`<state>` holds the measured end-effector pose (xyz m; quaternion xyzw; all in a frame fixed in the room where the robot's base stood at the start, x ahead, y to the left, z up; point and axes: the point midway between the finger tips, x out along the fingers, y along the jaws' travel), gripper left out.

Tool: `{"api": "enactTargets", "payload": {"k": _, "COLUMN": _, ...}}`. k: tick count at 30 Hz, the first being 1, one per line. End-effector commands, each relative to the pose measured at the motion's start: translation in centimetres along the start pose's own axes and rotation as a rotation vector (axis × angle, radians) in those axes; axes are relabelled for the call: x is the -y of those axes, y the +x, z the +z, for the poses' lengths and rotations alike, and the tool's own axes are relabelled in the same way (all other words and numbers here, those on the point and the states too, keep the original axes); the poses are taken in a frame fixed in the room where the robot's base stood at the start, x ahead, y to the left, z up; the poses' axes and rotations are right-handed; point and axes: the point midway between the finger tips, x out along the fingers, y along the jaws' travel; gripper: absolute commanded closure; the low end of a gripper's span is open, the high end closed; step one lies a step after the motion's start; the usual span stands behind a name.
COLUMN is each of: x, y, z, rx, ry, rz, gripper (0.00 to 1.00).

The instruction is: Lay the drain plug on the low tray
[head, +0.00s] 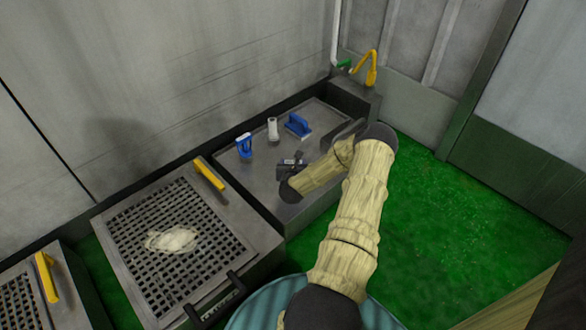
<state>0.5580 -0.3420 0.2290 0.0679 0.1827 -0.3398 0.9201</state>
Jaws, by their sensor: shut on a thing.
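My gripper (290,167) is low over a grey metal tray-like top (247,177), near its front middle. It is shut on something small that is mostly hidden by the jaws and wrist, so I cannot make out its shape. I cannot pick out the drain plug for certain. On the same top, behind the gripper, stand a blue-handled tool (243,146), a pale upright cylinder (272,129) and a blue brush-like tool (298,125), all apart from the gripper. I cannot tell whether this top is the low tray.
A unit with a dark grating (138,237) and a pale patch (173,240) is at left, with a yellow handle (209,173). Another grated unit (20,305) is at the lower left. A yellow curved handle (371,68) stands at the back. Green floor (455,225) is clear at right.

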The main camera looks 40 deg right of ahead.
Motion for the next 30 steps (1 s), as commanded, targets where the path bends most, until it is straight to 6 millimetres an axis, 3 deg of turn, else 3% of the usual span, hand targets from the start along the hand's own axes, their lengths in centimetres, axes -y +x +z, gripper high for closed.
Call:
{"api": "enactTargets", "payload": {"k": 3, "x": -0.19, "y": 0.52, "z": -1.26, "rx": 0.001, "ry": -0.002, "rz": 0.003, "gripper": 0.61}}
{"api": "enactTargets", "payload": {"k": 14, "x": -0.19, "y": 0.56, "z": -1.38, "rx": 0.001, "ry": -0.001, "rz": 0.003, "gripper": 0.61}}
{"api": "enactTargets", "payload": {"k": 15, "x": -0.18, "y": 0.57, "z": -1.43, "rx": 0.000, "ry": -0.001, "rz": 0.003, "gripper": 0.35}}
{"api": "enactTargets", "payload": {"k": 18, "x": -0.15, "y": 0.55, "z": -1.36, "rx": 0.000, "ry": -0.001, "rz": 0.002, "gripper": 0.15}}
{"api": "enactTargets", "payload": {"k": 30, "x": -0.09, "y": 0.21, "z": -0.99, "rx": -0.001, "ry": -0.001, "rz": 0.002, "gripper": 0.15}}
